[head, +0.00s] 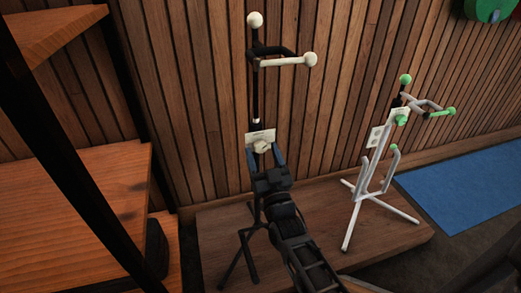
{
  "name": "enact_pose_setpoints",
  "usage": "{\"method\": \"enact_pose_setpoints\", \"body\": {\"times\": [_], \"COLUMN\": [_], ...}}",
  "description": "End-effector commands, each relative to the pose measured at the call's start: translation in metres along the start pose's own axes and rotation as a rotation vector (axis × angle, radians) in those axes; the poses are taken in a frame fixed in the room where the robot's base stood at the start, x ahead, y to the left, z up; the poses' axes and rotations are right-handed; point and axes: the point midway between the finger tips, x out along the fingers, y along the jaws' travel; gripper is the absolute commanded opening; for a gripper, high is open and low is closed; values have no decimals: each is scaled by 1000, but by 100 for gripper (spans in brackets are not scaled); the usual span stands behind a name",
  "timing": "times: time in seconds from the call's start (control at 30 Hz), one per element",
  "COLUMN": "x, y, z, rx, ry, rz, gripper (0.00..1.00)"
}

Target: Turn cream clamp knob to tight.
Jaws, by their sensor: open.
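The cream clamp knob (261,146) sits on the post of a black stand, just below a small cream label plate (261,136). The stand has a black post (257,98) with cream ball tips and a cream-and-black yoke (285,60) near the top. My gripper (264,157) is at the knob, with one blue-grey finger on each side of its lower part. The fingers look spread. I cannot tell whether they touch the knob. My gripper and arm hide the middle of the stand below the knob.
A white stand with green tips and a green knob (401,119) stands to the right on the same low wooden platform (300,220). A wooden shelf unit (95,190) is close on the left. A slatted wall (200,90) is behind. A blue mat (450,195) lies at right.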

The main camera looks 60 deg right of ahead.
Motion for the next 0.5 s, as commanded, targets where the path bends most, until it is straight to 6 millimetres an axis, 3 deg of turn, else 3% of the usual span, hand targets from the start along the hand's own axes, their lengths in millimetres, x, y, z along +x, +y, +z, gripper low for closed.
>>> {"method": "enact_pose_setpoints", "body": {"times": [0.2,0.5], "x": [21,25], "y": [0,0], "z": [1,0], "rx": [-1,0], "ry": [0,-1], "rz": [1,0], "gripper": [65,65]}}
